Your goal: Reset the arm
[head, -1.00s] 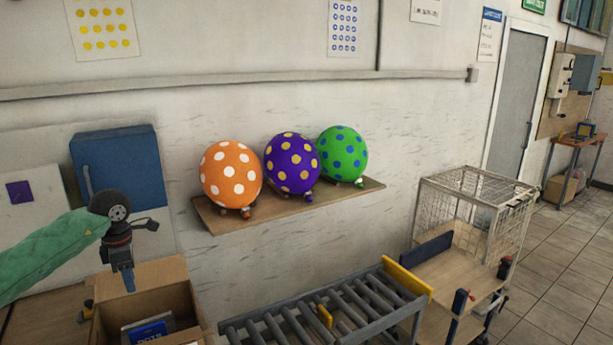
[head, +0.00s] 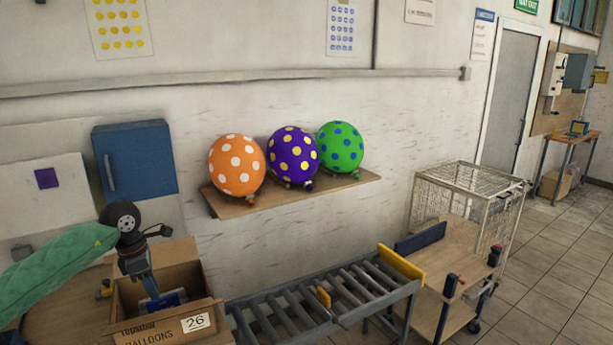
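My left arm, in a green sleeve, comes in from the left in the head view. My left gripper (head: 149,288) points down over the open cardboard box (head: 155,333) marked "BALLOONS" and "26". Its fingers look close together, and I cannot tell whether they are open or shut. A blue item (head: 172,299) lies in the box just by the fingertips; I cannot tell whether they touch it. My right gripper is not in view.
Orange (head: 237,165), purple (head: 292,156) and green (head: 340,147) dotted balloons sit on a wall shelf (head: 268,199). A roller conveyor (head: 305,312) runs right of the box towards a wire-cage cart (head: 470,215). A blue cabinet (head: 136,160) hangs behind the arm. Tiled floor is open at right.

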